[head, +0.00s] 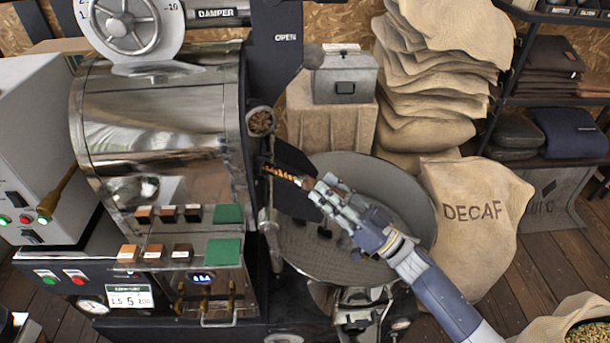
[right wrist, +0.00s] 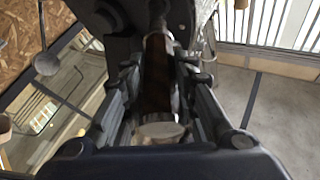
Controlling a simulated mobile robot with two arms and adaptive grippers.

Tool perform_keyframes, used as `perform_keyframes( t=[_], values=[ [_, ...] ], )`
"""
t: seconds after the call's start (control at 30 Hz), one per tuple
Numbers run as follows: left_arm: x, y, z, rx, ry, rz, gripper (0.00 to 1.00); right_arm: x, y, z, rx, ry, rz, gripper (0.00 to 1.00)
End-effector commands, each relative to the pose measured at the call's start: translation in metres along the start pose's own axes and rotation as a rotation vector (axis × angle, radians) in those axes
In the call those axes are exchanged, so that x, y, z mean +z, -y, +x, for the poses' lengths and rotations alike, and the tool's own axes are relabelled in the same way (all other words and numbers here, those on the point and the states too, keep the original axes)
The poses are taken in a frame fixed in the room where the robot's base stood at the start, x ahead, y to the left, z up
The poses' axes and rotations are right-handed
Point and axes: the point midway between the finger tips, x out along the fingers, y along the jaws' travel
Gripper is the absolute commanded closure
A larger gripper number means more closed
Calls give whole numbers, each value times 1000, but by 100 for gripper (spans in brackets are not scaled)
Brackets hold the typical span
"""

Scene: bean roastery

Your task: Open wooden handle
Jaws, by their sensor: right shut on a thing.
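The wooden handle (head: 284,175) sticks out from the front of the roaster's drum (head: 155,140), above the round cooling tray (head: 330,262). My right gripper (head: 308,186) reaches in from the lower right and is shut on the handle's outer end. In the right wrist view the brown handle (right wrist: 157,75) lies lengthwise between the two fingers, with a pale end near the palm. The fingers hide part of the handle in the head view. My left gripper is not in view.
A dark plate and a metal lever (head: 268,225) are close to the handle. A grey metal box (head: 345,77) stands behind. Stacked sacks (head: 430,80) and a DECAF sack (head: 475,225) stand right of the tray. A control panel (head: 180,245) is at the left.

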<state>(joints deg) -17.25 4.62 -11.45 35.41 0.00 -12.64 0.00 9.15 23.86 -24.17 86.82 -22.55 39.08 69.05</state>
Motion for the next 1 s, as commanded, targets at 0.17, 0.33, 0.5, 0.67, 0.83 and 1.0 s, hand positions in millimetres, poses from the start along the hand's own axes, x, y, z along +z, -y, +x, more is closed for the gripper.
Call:
perform_keyframes(
  t=[0.17, 0.33, 0.5, 0.67, 0.83, 1.0],
  values=[
    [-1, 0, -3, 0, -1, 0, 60, -5, 0, -12, 1, -2, 0, 100],
    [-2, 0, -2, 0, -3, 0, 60, -5, 0, -12, 0, -2, 0, 100],
    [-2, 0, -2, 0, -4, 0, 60, -5, 0, -12, 0, -2, 0, 54],
    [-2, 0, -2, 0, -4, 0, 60, -5, 0, -11, 0, -2, 0, 53],
    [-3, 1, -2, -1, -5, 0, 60, -5, 0, -12, 0, -2, 0, 53],
    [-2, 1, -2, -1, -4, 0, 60, -4, 0, -27, 2, 1, 1, 53]
  ],
)
